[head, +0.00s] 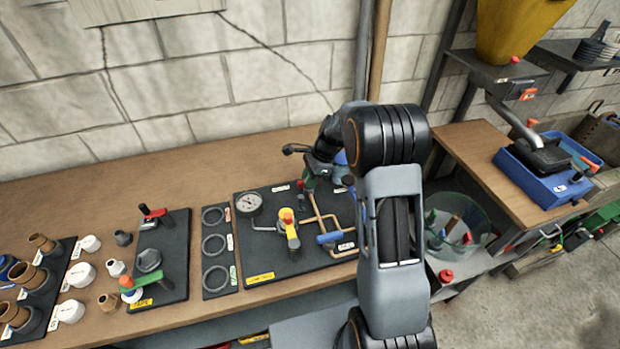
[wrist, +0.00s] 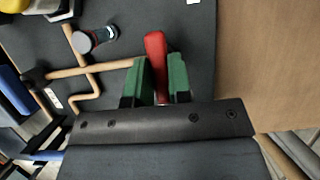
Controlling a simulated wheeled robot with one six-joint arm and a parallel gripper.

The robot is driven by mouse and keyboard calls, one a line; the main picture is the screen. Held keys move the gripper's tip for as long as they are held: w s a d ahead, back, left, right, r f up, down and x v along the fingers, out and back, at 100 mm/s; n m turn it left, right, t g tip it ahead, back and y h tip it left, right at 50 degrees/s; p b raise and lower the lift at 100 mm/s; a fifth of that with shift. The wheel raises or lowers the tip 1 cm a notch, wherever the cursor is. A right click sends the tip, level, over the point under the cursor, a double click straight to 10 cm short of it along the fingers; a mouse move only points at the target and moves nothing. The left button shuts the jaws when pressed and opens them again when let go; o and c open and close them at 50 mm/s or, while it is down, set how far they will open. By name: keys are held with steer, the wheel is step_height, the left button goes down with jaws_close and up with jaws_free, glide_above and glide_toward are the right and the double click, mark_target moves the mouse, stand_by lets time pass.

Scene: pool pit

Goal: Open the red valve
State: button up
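The red valve handle (wrist: 156,52) shows in the wrist view as a long red lever above the dark board (wrist: 196,40). My gripper (wrist: 162,78) has a green finger on each side of it. The fingers look shut on the lever, with red filling the gap between them. In the head view my gripper (head: 312,180) is at the back of the pipe board (head: 262,243), and I cannot make out the valve handle there. Copper pipes (wrist: 88,75) run left of the fingers in the wrist view.
The pipe board also carries a gauge (head: 249,203), a yellow valve (head: 289,226) and a blue handle (head: 333,238). A board with a red lever (head: 153,213) lies left. A clear bucket (head: 458,225) stands right. Bare bench (wrist: 268,60) lies right of my gripper in the wrist view.

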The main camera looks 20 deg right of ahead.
jaws_close()
